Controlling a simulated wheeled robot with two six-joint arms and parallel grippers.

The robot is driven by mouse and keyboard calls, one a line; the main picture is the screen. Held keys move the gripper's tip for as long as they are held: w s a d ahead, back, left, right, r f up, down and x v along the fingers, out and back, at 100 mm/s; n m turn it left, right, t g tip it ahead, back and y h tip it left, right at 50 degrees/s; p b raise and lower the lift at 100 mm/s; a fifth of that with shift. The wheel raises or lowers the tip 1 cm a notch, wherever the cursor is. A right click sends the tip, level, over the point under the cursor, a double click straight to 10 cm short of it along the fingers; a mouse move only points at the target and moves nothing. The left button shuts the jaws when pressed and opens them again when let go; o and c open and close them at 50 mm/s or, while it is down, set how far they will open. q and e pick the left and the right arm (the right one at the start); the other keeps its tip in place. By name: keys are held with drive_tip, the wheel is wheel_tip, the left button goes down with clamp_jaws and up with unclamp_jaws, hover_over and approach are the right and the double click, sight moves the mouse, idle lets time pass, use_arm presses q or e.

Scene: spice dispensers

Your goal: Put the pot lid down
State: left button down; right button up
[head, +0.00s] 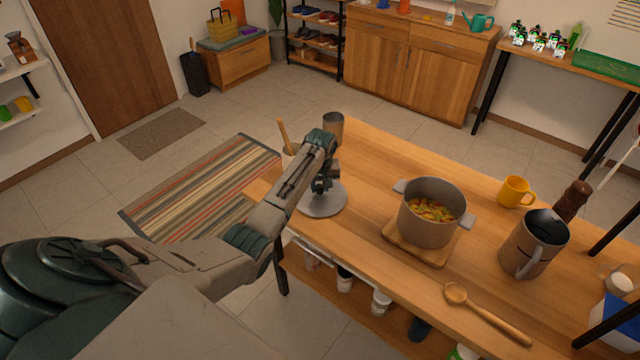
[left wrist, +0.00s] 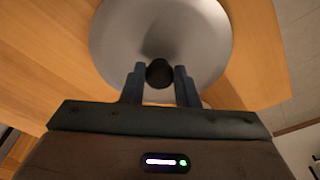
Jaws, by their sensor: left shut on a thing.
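The pot lid (head: 322,201) is a round grey disc at the left end of the wooden table, below my left gripper (head: 322,184). In the left wrist view the lid (left wrist: 200,35) fills the upper middle, and its dark knob (left wrist: 159,73) sits between the two fingers of my left gripper (left wrist: 160,77). The gripper is shut on the knob. I cannot tell whether the lid touches the table. The pot (head: 430,212) stands uncovered on a wooden board (head: 397,236), with chopped food (head: 432,210) inside. My right gripper is not in view.
A grey metal cup (head: 333,126) and a holder with a wooden utensil (head: 284,135) stand close by the lid. A yellow mug (head: 515,191), a large jug (head: 533,243) and a wooden spoon (head: 487,313) are to the right. The table (head: 372,170) is bare between lid and pot.

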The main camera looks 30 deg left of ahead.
sight(321, 198)
use_arm(q)
drive_tip(key=shift+f, duration=0.15)
drive_tip(key=c, duration=1.1)
unclamp_jaws()
drive_tip(key=shift+s+d+r+b, duration=0.25)
drive_tip(key=shift+r+b, duration=0.1)
drive_tip(key=shift+r, duration=1.7)
drive_tip(key=shift+s+d+r+b, duration=0.15)
drive_tip(key=shift+s+r+b, duration=0.15)
drive_tip(key=shift+r, duration=1.7)
drive_tip(key=shift+s+d+r+b, duration=0.2)
drive_tip(key=shift+r+b, duration=0.2)
drive_tip(key=shift+r, duration=1.65)
